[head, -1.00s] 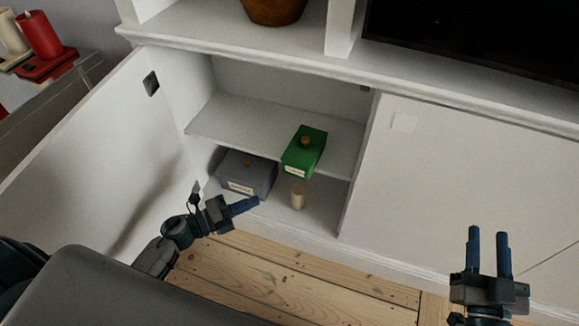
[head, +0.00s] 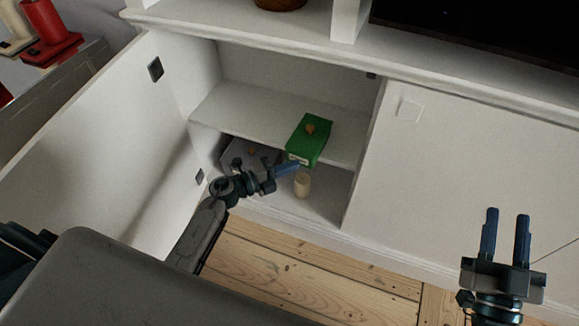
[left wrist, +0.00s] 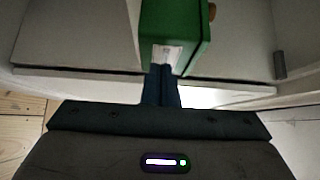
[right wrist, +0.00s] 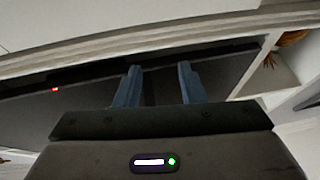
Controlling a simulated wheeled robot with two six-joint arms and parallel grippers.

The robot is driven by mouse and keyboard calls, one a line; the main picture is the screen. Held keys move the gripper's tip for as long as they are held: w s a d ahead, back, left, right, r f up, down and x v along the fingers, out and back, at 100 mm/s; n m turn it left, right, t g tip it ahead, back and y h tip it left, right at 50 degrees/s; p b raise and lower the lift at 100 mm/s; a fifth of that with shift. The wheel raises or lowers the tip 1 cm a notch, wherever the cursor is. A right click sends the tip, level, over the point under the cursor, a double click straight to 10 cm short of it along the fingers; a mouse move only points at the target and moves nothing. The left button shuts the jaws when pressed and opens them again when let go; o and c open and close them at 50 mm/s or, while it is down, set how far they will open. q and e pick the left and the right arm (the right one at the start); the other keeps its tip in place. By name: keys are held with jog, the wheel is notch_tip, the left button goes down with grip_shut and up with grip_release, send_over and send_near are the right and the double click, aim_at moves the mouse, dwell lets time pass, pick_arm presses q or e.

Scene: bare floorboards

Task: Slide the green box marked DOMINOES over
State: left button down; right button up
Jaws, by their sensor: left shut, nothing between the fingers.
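The green box (head: 309,138) sits on the cabinet's middle shelf toward its right side, with a tan knob on top and a pale label on its front. In the left wrist view the green box (left wrist: 176,30) is straight ahead of the fingertips; the label is too small to read. My left gripper (head: 294,167) is shut and empty, its fingertips right at the box's labelled front; I cannot tell whether they touch it. My right gripper (head: 507,215) is open and empty, off to the right before the closed cabinet door.
A grey box (head: 248,156) lies in the lower compartment, partly behind my left gripper. A small tan cup (head: 302,185) stands beside it. The open door (head: 100,140) bounds the left. The shelf (head: 235,108) is clear left of the green box.

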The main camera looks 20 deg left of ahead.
pick_arm(q)
jog(key=w, duration=0.6)
jog(key=shift+w, duration=0.7)
pick_arm(e)
jog(key=shift+f, duration=0.3)
jog(key=shift+r, duration=0.1)
